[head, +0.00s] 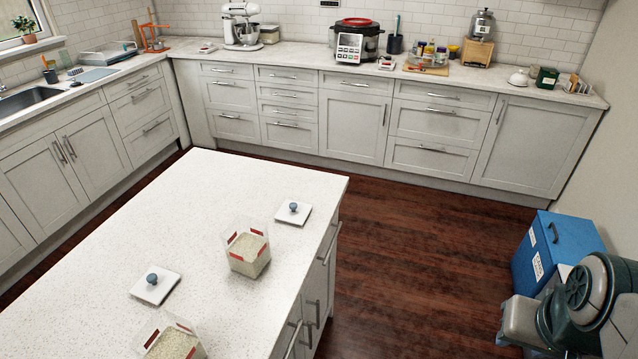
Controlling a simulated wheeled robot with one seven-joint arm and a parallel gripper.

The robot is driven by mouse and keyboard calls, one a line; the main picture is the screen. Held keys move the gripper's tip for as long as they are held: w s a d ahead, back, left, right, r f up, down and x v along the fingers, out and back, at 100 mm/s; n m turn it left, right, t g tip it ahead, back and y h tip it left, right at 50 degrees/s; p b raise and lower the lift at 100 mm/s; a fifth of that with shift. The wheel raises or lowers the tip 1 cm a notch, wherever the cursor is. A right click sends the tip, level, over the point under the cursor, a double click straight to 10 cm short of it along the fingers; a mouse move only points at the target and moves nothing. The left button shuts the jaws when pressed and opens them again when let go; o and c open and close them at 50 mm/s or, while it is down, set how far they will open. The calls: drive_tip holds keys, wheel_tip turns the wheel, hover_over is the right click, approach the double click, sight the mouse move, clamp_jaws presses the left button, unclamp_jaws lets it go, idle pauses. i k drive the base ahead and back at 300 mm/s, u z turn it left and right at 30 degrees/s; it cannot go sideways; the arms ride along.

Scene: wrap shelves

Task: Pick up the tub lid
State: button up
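Two white square lids with round blue knobs lie flat on the island counter in the head view. The farther lid (288,217) is near the island's right edge. The nearer lid (149,290) is to the left and closer to me. A clear tub (248,254) with red-marked labels and pale grainy contents stands open between them. A second similar tub (176,343) stands open at the bottom edge, partly cut off. Parts of my arm show at the lower right, away from the island. My gripper is not in view.
The island top (200,205) is otherwise bare. A blue box (548,240) with a handle and labels stands on the wooden floor (420,250) by the right wall. Counters with a stand mixer (240,25) and cooker (357,40) run along the back.

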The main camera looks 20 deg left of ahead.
sight(291, 211)
drive_tip(key=i, duration=2.75)
drive_tip(key=u, duration=3.7)
drive_tip(key=i, duration=0.5)
drive_tip(key=u, duration=0.1)
